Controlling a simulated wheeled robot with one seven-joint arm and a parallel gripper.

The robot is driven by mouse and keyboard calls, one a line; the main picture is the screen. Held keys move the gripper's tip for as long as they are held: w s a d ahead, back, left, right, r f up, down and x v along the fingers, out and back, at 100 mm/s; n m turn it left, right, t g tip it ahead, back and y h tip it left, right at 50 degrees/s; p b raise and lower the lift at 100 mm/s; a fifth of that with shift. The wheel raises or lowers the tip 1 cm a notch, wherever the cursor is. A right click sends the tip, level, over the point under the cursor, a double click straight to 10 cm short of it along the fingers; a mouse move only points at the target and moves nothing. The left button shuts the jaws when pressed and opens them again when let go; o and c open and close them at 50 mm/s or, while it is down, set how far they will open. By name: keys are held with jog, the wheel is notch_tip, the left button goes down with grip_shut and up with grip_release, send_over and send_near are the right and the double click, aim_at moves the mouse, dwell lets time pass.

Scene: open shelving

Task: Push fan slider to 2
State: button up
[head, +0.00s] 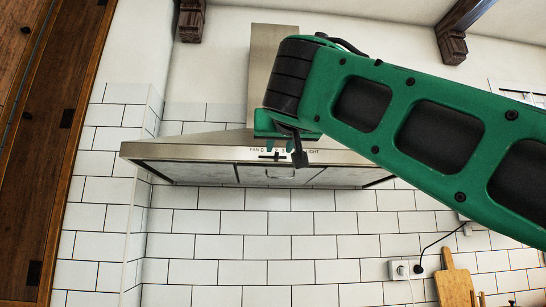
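The metal range hood (190,151) hangs on the wall with its front lip toward me. The lip carries the words FAN and LIGHT with a row of small marks between them. A small dark piece, which looks like the fan slider (270,156), sits on the lip just below these marks. Its exact number is too small and partly covered to read. My gripper (299,157) reaches down in front of the lip, just right of the slider, and hides part of the scale. Its dark fingers overlap in this view, so their opening and any contact with the slider are unclear.
My green arm crosses the upper right and hides part of the hood and wall. White tiles cover the wall below. A socket (398,271) with a cord and a wooden cutting board (454,283) are at lower right. A wooden cabinet (45,150) stands at left.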

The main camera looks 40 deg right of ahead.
jog(key=v, duration=0.3)
jog(key=shift+s+a, duration=0.1)
jog(key=shift+f, duration=0.1)
dwell(0.4)
